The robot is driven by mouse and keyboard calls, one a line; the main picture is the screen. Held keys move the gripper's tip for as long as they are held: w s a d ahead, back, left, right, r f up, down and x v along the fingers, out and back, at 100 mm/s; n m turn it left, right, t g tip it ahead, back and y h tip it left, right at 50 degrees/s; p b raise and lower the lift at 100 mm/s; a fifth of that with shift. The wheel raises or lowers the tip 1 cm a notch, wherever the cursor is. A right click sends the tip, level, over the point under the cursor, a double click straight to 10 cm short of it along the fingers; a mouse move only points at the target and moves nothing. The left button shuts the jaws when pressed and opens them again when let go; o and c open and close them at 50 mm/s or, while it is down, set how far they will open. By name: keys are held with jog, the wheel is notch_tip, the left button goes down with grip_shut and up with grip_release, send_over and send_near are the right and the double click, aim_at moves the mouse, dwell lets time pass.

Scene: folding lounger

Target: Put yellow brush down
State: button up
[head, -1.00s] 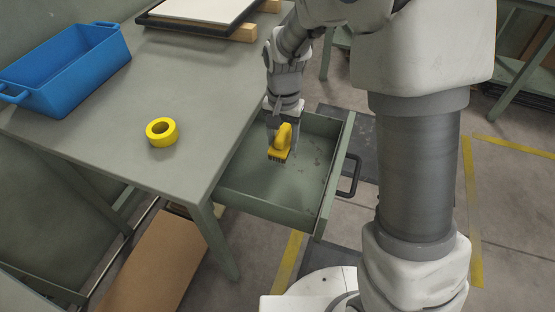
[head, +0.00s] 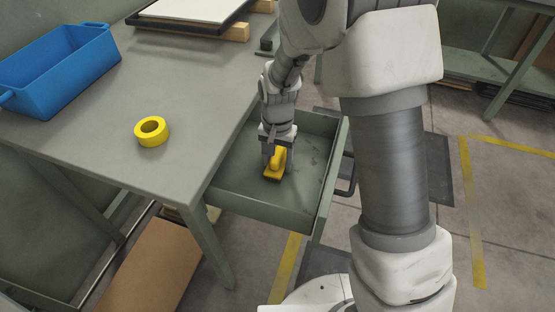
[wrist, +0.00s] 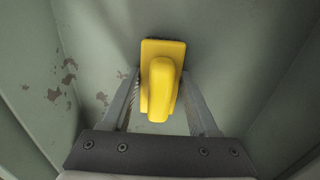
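The yellow brush (head: 275,170) is low inside the open drawer (head: 232,209). Its block looks to be at or very near the drawer floor. Contact below is hidden. My gripper (head: 275,158) points down into the drawer, its fingers on either side of the brush. In the wrist view the brush (wrist: 161,88) lies between the two fingertips of my gripper (wrist: 161,75), handle toward the camera. Narrow gaps show beside the handle, but the fingertips line up with the block edges. I cannot tell whether they press on it.
The drawer is pulled out from a green-grey table (head: 190,100). A yellow tape roll (head: 152,131) and a blue bin (head: 60,70) stand on the tabletop.

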aim_at(278, 155)
jog(key=o, duration=0.3)
jog(key=shift+o, duration=0.2)
notch_tip(278, 155, up, 12)
jog(key=p, duration=0.4)
jog(key=s+d+r+n+t, duration=0.1)
jog(key=s+d+r, duration=0.3)
jog(key=r, duration=0.2)
jog(key=s+d+r+n+t, duration=0.1)
jog(key=s+d+r+t, duration=0.2)
jog(key=r, duration=0.4)
jog(key=s+d+r+n, duration=0.1)
jog(key=s+d+r, duration=0.1)
jog(key=s, duration=0.4)
jog(key=s+d+r+n+t, duration=0.1)
jog(key=s+d+r, duration=0.1)
jog(key=s, duration=0.3)
jog(key=shift+s+d+t, duration=0.3)
jog(key=shift+s+d, duration=0.1)
jog(key=shift+d, duration=0.4)
